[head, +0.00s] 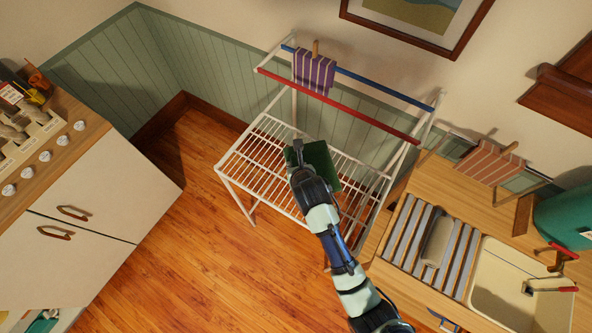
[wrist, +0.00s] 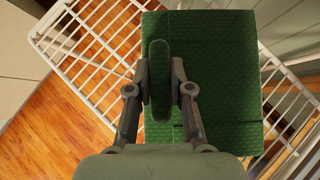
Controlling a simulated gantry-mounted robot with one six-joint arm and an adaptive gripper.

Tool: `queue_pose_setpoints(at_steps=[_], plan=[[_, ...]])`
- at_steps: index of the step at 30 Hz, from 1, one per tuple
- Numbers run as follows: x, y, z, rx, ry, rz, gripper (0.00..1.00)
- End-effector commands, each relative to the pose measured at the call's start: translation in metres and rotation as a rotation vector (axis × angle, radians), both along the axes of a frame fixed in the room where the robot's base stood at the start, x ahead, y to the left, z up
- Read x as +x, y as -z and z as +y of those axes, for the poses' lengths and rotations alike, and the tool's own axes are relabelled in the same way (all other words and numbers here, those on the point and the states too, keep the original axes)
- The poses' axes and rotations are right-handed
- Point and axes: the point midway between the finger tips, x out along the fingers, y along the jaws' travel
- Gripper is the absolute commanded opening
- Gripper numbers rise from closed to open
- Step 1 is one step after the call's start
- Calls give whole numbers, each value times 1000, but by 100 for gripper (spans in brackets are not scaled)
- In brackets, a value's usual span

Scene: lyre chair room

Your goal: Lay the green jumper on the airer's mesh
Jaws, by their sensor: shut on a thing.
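The green jumper (head: 322,164) is a flat, folded dark green rectangle over the right part of the airer's white wire mesh (head: 262,160). In the wrist view the jumper (wrist: 215,50) fills the middle, with mesh bars (wrist: 85,50) showing to its left and right. My gripper (head: 297,150) is over the jumper's left side. In the wrist view my gripper (wrist: 160,85) is shut on a raised fold of it. I cannot tell whether the jumper touches the mesh or hangs just above it. My gripper and arm hide part of it.
Above the mesh run a red rail (head: 345,108) and a blue rail (head: 370,80). A purple striped cloth (head: 314,73) hangs there with a peg. A sink counter (head: 410,180) stands at the right, a white cabinet (head: 100,185) at the left. The mesh's left part is bare.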

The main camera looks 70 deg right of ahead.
Motion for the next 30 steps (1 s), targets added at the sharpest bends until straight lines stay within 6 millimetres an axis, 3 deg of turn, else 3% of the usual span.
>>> queue_pose_setpoints(at_steps=[8, 14, 24, 25, 30], plan=[[0, 19, 0, -2, 0, 0, 0], [0, 52, 0, -2, 0, 1, 0], [0, 56, 0, -3, -1, -1, 0], [0, 57, 0, -2, -1, 0, 22], [0, 57, 0, -2, 0, -1, 45]])
